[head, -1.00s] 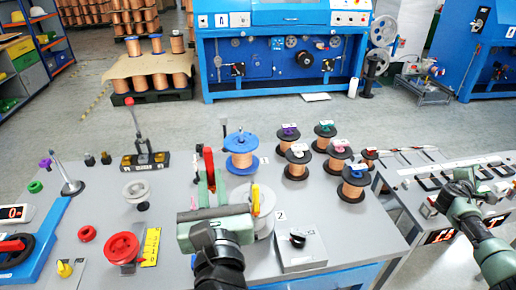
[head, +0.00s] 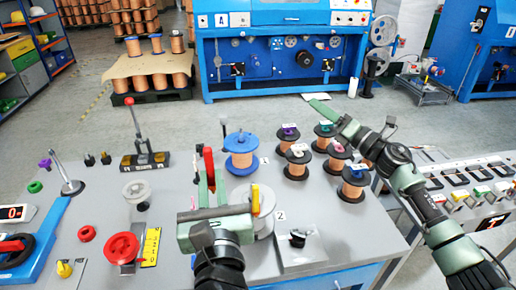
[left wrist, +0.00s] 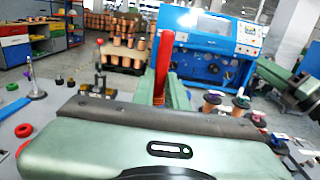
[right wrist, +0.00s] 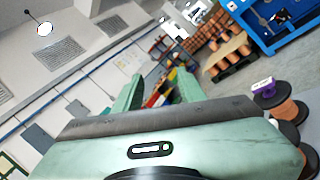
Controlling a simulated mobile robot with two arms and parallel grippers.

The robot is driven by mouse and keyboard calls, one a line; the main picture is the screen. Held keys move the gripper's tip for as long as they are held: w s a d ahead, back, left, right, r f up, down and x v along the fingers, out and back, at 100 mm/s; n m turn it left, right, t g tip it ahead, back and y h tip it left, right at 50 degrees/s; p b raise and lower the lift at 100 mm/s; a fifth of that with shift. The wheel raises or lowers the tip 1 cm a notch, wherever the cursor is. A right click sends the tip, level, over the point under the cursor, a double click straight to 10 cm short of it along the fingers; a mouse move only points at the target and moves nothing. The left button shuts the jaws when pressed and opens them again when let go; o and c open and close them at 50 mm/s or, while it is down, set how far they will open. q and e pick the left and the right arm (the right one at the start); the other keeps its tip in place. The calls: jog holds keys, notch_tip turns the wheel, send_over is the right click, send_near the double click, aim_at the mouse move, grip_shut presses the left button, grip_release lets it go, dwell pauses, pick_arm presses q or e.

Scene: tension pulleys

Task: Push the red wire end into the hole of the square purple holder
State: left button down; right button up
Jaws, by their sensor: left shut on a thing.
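My left gripper (head: 208,182) is over the middle of the grey table. It is shut on a tall red upright piece (head: 208,160), which also stands between the fingers in the left wrist view (left wrist: 163,62). I cannot tell whether this is the red wire end, and no wire is visible on it. A purple piece with a white label (head: 289,130) sits on top of a copper spool to the right and also shows in the right wrist view (right wrist: 263,84). Its hole cannot be seen. My right gripper (head: 322,108) is open and empty, raised beyond the spools.
Several copper spools stand right of my left gripper, with a blue-flanged one (head: 241,150) just behind it. A silver spool (head: 263,212) is close beside it. A red spool (head: 121,248) and a lever fixture (head: 144,158) stand left. The front left table has some bare room.

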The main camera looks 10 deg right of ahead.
jog(key=s+a+r+n+g+y, duration=0.2)
jog(key=s+a+n+g+y, duration=0.2)
jog(key=s+a+n+g, duration=0.6)
jog(key=s+a+r+n+g+y, duration=0.35)
jog(key=s+a+n+g, duration=0.35)
jog(key=s+a+n, duration=0.5)
jog(key=w+a+m, duration=0.1)
jog(key=a+m, duration=0.1)
jog(key=a, duration=1)
jog(key=shift+w+a+f, duration=0.15)
jog(key=shift+w+f, duration=0.1)
jog(key=shift+f, duration=0.2)
jog(key=shift+c, duration=0.3)
grip_shut()
pick_arm(q)
jog(key=c, duration=1.3)
grip_release()
jog(key=shift+c, duration=0.2)
jog(key=shift+f, duration=0.1)
